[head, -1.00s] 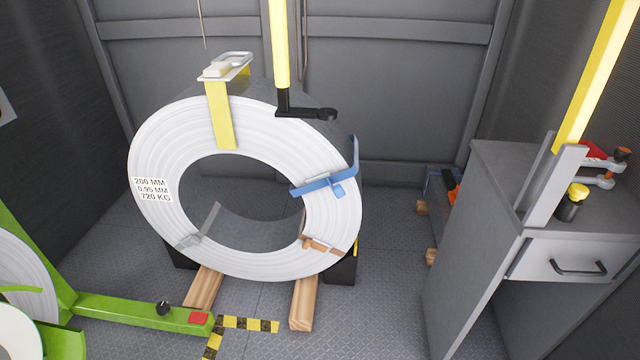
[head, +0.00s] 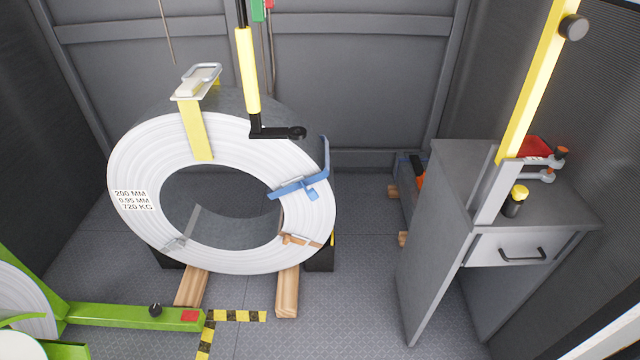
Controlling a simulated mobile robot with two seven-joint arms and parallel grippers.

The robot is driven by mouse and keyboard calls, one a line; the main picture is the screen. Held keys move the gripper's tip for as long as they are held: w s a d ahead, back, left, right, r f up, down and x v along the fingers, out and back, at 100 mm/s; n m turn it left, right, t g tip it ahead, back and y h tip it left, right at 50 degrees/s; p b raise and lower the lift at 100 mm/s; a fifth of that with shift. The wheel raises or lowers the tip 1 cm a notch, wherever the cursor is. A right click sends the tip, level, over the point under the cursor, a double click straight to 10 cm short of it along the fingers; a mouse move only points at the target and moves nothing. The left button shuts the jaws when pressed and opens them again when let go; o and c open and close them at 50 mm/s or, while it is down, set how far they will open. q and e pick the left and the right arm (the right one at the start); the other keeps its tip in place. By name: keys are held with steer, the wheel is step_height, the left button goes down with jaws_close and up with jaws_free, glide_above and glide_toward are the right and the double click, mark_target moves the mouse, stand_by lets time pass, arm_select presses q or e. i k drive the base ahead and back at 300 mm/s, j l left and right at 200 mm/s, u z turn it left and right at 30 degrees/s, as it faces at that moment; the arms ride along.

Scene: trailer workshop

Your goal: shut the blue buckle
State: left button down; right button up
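A blue tab hangs below the strap, and a blue strip rises along the coil's right edge. A small grey part shows at the buckle; whether the buckle is open or shut is too small to tell. Neither of my grippers is in view.
A yellow bar (head: 247,70) with a black end hangs before the coil's top. A yellow strap (head: 197,130), an orange-brown strap (head: 298,240) and a grey strap (head: 180,243) also cross the ring. A grey cabinet (head: 435,240) stands right; a green frame (head: 130,316) lies left.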

mark_target(311, 193)
steer(key=i+l, duration=0.9)
steer(key=i, duration=0.25)
steer(key=j+u, duration=0.05)
